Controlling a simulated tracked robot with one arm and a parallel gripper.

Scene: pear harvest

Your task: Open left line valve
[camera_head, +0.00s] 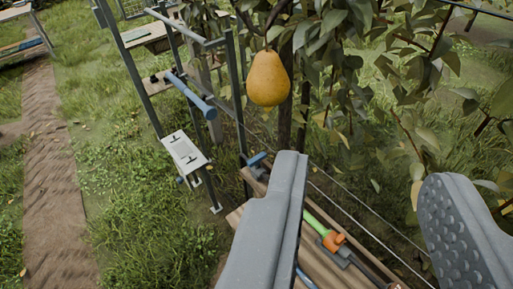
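My gripper (366,175) is open, with two grey fingers wide apart in the foreground and nothing between them. I cannot tell for sure which part is the left line valve. A small pale panel (184,150) with two dark T-shaped marks is fixed to the metal frame, left of my gripper and farther off. A blue pipe (190,97) slants across the frame above that panel. A blue fitting (258,160) shows by the frame's post, just beyond my left finger. The fitting's lower part is hard to make out.
A wooden bench (318,262) below holds a tool with green and orange parts (331,239). Wires (350,205) run past the bench. A dirt path (52,180) and grass lie at left.

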